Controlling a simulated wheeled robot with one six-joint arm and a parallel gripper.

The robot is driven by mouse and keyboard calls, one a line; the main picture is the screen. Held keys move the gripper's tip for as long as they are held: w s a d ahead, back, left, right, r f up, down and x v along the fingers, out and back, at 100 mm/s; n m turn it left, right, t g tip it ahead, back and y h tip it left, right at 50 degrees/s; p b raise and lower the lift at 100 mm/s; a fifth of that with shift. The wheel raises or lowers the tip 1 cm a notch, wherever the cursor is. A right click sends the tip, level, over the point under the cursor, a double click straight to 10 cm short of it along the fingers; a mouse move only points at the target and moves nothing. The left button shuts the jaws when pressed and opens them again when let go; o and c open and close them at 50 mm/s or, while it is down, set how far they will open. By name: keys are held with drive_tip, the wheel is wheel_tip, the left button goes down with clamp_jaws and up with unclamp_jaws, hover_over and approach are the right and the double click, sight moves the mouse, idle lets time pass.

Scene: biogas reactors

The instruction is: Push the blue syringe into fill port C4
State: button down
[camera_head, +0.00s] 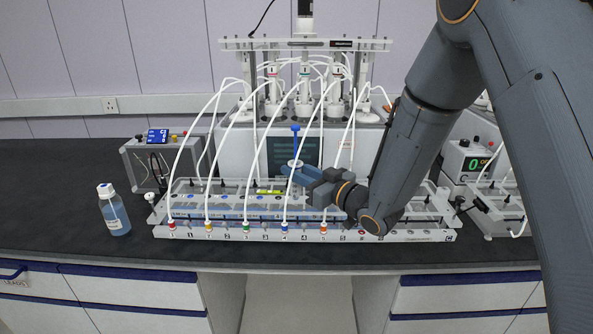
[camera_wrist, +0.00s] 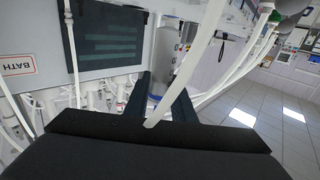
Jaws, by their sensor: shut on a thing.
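The blue syringe (camera_head: 295,142) stands upright above the long white port rack (camera_head: 340,232), its blue plunger top up. My gripper (camera_head: 292,171) is shut on it, reaching in from the right. In the wrist view my dark fingers (camera_wrist: 160,95) point away, with a small blue part between them; a white tube crosses in front. The rack has rows of ports and a front row of coloured fittings, a blue one (camera_head: 284,227) among them. Fill port C4 cannot be singled out, as its label is too small to read. The syringe's lower end is hidden by my gripper.
White tubes (camera_head: 209,160) arch from the reactors (camera_head: 304,95) to the rack, close around my gripper. A blue liquid bottle (camera_head: 114,212) stands left of the rack. A control box (camera_head: 160,160) stands behind it. Dark bench (camera_head: 80,235) is free at front left.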

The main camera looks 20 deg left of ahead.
drive_tip(key=shift+f, duration=0.1)
idle(0.3)
drive_tip(key=c, duration=1.4)
unclamp_jaws()
drive_tip(key=b+v, duration=0.2)
drive_tip(key=v, duration=0.5)
drive_tip(key=shift+s+d, duration=0.2)
drive_tip(key=shift+d, duration=0.15)
